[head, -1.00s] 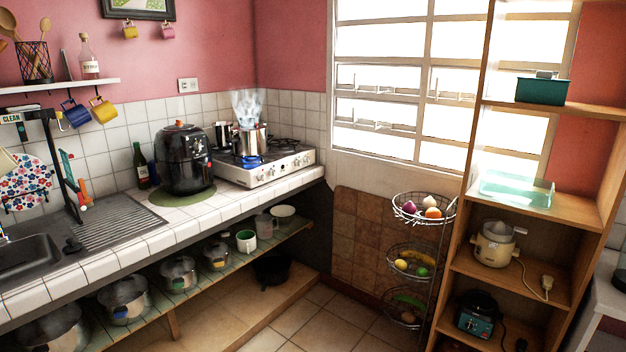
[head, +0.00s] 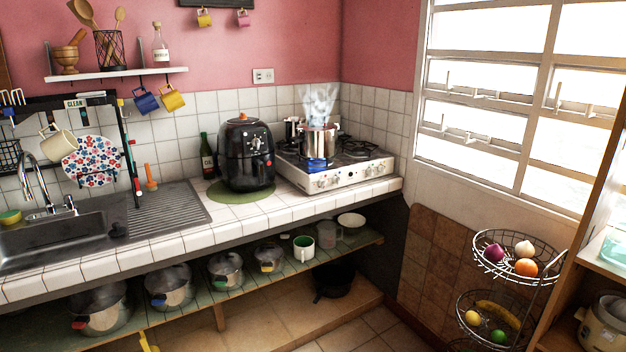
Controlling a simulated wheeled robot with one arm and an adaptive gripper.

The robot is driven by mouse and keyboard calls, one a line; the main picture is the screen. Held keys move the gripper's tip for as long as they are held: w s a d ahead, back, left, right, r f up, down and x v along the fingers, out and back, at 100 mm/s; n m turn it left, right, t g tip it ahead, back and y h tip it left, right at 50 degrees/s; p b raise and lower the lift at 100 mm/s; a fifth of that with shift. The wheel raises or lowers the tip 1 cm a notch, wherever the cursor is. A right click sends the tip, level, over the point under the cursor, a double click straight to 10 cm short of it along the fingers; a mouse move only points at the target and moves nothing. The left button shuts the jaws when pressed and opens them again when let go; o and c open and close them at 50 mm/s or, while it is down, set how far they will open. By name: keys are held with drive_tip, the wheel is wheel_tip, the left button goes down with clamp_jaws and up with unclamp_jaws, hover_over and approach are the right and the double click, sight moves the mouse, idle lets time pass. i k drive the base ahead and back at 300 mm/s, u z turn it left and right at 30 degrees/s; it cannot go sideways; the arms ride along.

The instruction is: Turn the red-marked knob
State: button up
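A white gas stove (head: 345,176) stands on the tiled counter near the corner, with several small knobs along its front panel. The knobs are too small here to tell which one bears a red mark. My gripper is not in view.
The tiled counter (head: 165,241) runs left to a sink (head: 50,240). Lidded pots (head: 168,287) stand on the open shelf below. A wire fruit rack (head: 515,282) and a wooden shelf unit (head: 606,170) stand at the right. Some floor (head: 370,335) is clear below the stove.

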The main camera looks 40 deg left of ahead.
sight(322, 183)
drive_tip(key=u, duration=0.55)
drive_tip(key=i, duration=1.45)
drive_tip(key=u, duration=1.8)
drive_tip(key=i, duration=0.75)
drive_tip(key=u, duration=0.8)
